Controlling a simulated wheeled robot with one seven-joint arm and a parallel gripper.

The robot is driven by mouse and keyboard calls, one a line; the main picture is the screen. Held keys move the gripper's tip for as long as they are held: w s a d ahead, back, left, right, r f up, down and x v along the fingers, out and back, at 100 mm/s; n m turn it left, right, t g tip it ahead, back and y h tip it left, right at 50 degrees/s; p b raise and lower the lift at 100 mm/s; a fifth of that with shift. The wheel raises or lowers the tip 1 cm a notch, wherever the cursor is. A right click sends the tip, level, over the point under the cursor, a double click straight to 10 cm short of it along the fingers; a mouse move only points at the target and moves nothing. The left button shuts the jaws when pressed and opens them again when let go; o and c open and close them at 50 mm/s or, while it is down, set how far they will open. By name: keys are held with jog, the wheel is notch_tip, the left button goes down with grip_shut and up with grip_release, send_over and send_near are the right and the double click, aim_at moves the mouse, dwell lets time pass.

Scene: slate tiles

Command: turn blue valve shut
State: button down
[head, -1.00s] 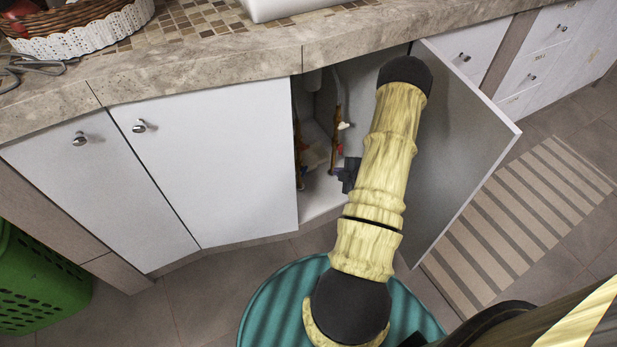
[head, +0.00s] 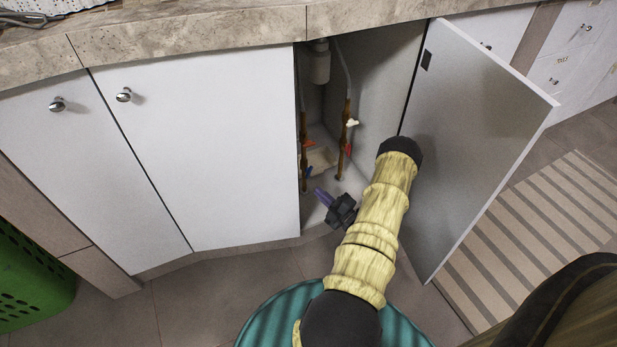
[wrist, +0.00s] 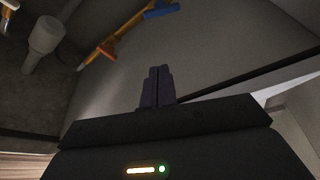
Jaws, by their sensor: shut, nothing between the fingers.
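The blue valve (head: 309,171) is a small blue handle low on the left brown pipe (head: 304,150) inside the open cabinet. In the wrist view the blue valve (wrist: 161,10) shows at the top edge, with the orange pipe (wrist: 125,32) running down-left from it. I cannot tell how far it is turned. My gripper (head: 320,192) is at the cabinet opening, below and right of the valve in the head view. Its purple fingers (wrist: 157,82) are together and empty, apart from the valve.
An orange-red handle (head: 308,143) is above the blue one. A second pipe to the right carries a white handle (head: 352,123) and a red handle (head: 348,149). The open door (head: 470,140) stands right of my arm; a closed door (head: 190,150) is left.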

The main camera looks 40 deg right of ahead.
aim_at(308, 172)
jog(key=shift+w, duration=0.1)
jog(key=w+d+b, duration=0.2)
jog(key=w+b, duration=0.5)
jog(key=w, duration=0.2)
jog(key=shift+d+b, duration=0.35)
jog(key=shift+w+a+f, duration=0.1)
jog(key=shift+w+a, duration=0.05)
dwell(0.3)
